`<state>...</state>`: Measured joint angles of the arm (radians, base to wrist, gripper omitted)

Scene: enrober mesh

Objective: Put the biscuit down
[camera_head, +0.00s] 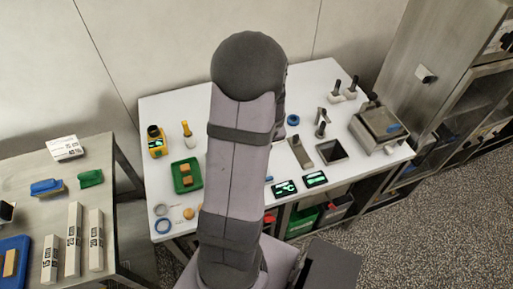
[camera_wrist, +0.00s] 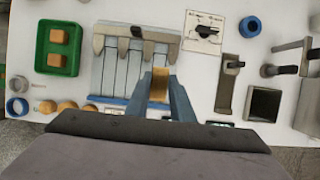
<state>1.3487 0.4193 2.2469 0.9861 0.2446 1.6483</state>
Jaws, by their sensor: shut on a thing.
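My gripper (camera_wrist: 161,76) shows in the wrist view, its two grey-blue fingers shut on a tan biscuit (camera_wrist: 160,88). The biscuit is over the right front part of a slatted grey rack or mesh (camera_wrist: 110,70) with a blue front edge; I cannot tell whether it touches. A green tray (camera_wrist: 42,47) at the left holds two brown biscuits (camera_wrist: 58,36). The green tray also shows in the head view (camera_head: 179,188). There my arm hides the gripper, the held biscuit and the rack.
Several round tan pieces (camera_wrist: 68,107) and a blue ring (camera_wrist: 17,106) lie at front left. Right of the rack are a dial panel (camera_wrist: 204,31), a slot with a lever (camera_wrist: 227,86) and a square opening (camera_wrist: 264,104). A side table (camera_head: 125,235) stands at left.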

